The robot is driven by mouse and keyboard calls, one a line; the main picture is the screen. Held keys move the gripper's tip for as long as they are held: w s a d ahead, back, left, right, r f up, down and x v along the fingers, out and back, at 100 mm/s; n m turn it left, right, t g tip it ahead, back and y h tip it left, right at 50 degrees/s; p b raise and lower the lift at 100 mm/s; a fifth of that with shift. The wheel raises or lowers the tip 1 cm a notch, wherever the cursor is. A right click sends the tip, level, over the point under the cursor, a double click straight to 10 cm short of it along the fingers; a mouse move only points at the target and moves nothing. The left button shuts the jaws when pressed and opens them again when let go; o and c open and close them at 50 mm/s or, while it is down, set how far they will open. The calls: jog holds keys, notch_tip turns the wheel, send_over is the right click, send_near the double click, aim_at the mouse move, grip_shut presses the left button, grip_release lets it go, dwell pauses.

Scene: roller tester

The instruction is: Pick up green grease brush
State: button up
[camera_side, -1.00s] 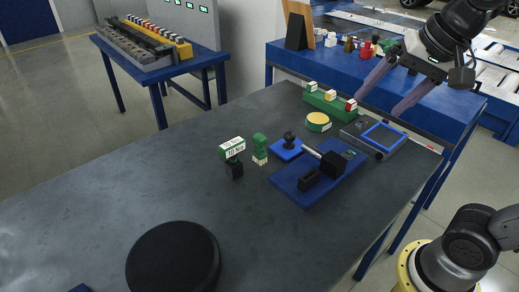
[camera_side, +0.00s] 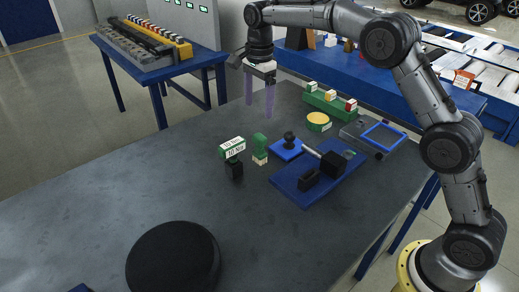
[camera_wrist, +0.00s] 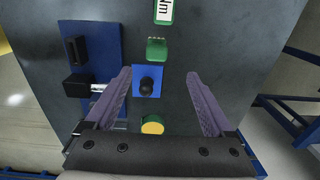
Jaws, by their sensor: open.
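The green grease brush (camera_side: 260,147), a green block with pale bristles at its lower end, stands on the grey table (camera_side: 130,190) near its middle. It also shows in the wrist view (camera_wrist: 157,49), beyond my fingertips and between their lines. My gripper (camera_side: 259,108) points down above the table, behind the brush in the side view, open and empty. In the wrist view its two purple fingers (camera_wrist: 160,72) are spread wide, with the blue square with a black knob (camera_wrist: 147,82) between them.
A green-and-white labelled block on a black base (camera_side: 233,158) stands left of the brush. Right of it are the blue square with a knob (camera_side: 286,150), a blue plate with black blocks (camera_side: 310,184) and a yellow-topped green disc (camera_side: 318,122). The table's left part is mostly clear.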

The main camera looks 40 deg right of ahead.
aim_at(259, 147)
notch_tip(259, 147, down, 10)
jog(key=shift+a+r, duration=0.1)
jog(key=shift+s+f, duration=0.15)
jog(key=shift+f, duration=2.6)
grip_shut()
